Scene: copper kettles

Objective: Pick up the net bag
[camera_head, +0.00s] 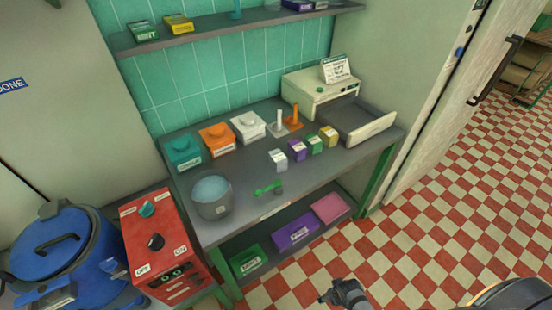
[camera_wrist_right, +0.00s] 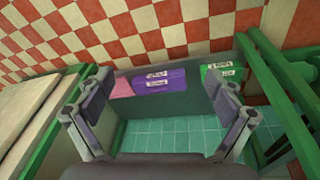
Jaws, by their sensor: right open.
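I cannot pick out a net bag in either view. In the head view my right gripper (camera_head: 340,293) shows small at the bottom edge, in front of the table over the checkered floor. In the right wrist view its two fingers stand wide apart, and the right gripper (camera_wrist_right: 160,85) is empty. Past the fingers that view shows a purple box (camera_wrist_right: 160,80), a green box (camera_wrist_right: 222,72) and part of a pink one (camera_wrist_right: 122,87). My left gripper is in neither view.
The grey table (camera_head: 325,170) bears a grey pot (camera_head: 213,208), a green scoop (camera_head: 266,188), canisters, small packets and a cream machine (camera_head: 310,92). Its lower shelf holds the purple box (camera_head: 303,231). A red box (camera_head: 160,245) and blue pot (camera_head: 50,245) stand left. Floor is clear at right.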

